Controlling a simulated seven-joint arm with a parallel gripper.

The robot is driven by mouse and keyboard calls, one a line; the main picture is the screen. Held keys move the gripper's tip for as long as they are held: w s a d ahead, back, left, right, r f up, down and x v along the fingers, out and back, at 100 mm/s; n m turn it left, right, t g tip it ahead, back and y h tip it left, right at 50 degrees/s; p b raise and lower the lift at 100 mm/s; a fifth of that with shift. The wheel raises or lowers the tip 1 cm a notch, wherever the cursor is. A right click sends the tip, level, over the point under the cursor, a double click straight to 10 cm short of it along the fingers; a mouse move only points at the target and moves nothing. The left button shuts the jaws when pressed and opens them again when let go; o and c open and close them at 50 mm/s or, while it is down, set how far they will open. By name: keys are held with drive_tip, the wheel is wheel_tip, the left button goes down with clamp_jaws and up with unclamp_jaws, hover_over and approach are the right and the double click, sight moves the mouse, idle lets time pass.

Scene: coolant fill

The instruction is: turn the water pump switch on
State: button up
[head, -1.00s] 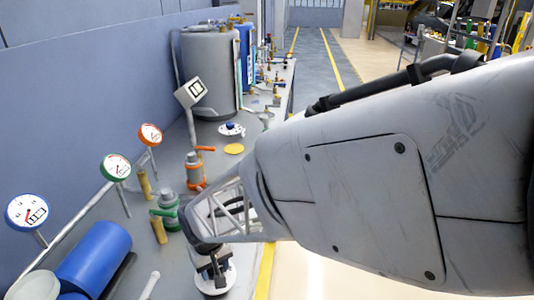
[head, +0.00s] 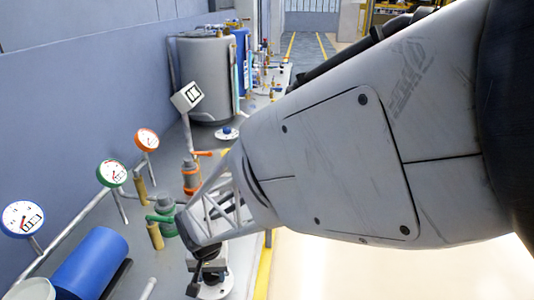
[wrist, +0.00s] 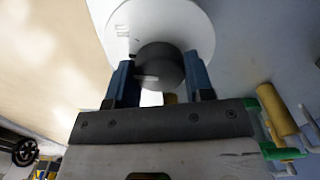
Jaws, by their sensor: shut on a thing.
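The switch is a dark round knob (wrist: 160,66) on a white round base plate (wrist: 198,22). In the wrist view the knob sits between the two blue fingers of my gripper (wrist: 160,80), which is shut on it. In the head view my gripper (head: 206,274) is low in the middle over the white base plate (head: 222,288). There the gripper and arm cover the knob, so its turned position is hard to tell.
Gauges with blue (head: 22,218), green (head: 112,173) and orange (head: 146,140) rims stand along the wall at left. A green valve (head: 164,203), an orange-based valve (head: 191,177) and a blue cylinder (head: 92,262) are close by. Another white-based knob (head: 226,133) is farther back.

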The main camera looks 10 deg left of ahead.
drive_tip(key=m, duration=0.7)
drive_tip(key=shift+d, duration=0.1)
idle(0.5)
drive_tip(key=o, duration=0.9)
drive_tip(key=shift+o, duration=0.2)
drive_tip(key=shift+r, duration=3.9)
